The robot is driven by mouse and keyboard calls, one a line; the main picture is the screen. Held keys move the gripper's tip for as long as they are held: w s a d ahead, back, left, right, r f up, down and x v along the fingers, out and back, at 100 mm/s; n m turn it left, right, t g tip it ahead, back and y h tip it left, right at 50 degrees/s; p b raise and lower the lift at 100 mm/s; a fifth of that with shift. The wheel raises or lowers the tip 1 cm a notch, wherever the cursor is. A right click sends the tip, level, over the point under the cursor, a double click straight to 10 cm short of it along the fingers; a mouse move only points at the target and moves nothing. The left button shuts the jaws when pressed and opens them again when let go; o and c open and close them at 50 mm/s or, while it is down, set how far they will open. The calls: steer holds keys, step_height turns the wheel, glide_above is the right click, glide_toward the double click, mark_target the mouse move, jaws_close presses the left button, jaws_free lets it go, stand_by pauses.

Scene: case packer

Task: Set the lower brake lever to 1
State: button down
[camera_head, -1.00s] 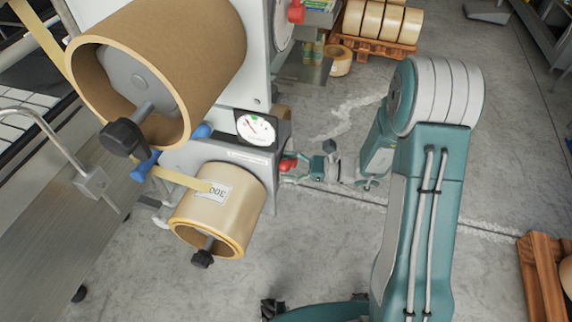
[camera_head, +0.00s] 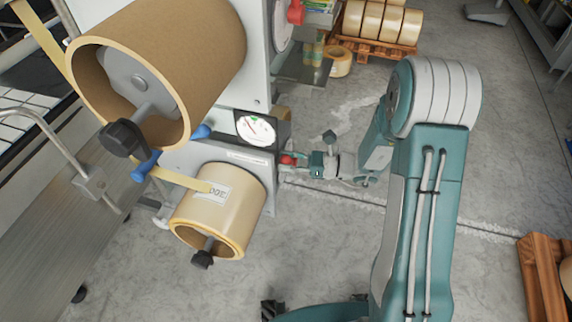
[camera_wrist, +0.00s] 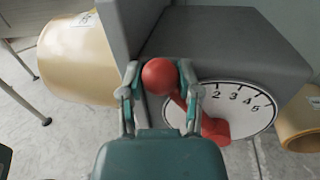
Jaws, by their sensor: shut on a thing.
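The lower brake lever is red with a round knob (camera_wrist: 160,76) and a red hub (camera_wrist: 215,130) on a white dial (camera_wrist: 232,98). The dial shows the numbers 2 to 5; the lever covers the part to the left of the 2, so its exact setting cannot be read. My gripper (camera_wrist: 160,84) is shut on the knob, one finger on each side. In the head view the red lever (camera_head: 288,159) is small at the right side of the lower unit, and my gripper (camera_head: 302,165) meets it from the right.
A roll of tape on the lower spindle (camera_head: 222,205) and a large cardboard-coloured roll (camera_head: 190,60) are on the machine's left. A gauge (camera_head: 256,128) sits above the lever. Another red lever (camera_head: 296,12) is higher up.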

steer(key=shift+w+d+r+m, duration=0.2)
steer(key=shift+w+r+m, duration=0.1)
steer(key=shift+w+m, duration=0.4)
steer(key=shift+s, duration=0.15)
steer(key=shift+c, duration=1.5)
jaws_free()
steer(key=s+d, duration=0.1)
steer(key=d, duration=1)
steer(key=shift+s+d+f, duration=0.35)
steer(key=shift+s+d, duration=0.05)
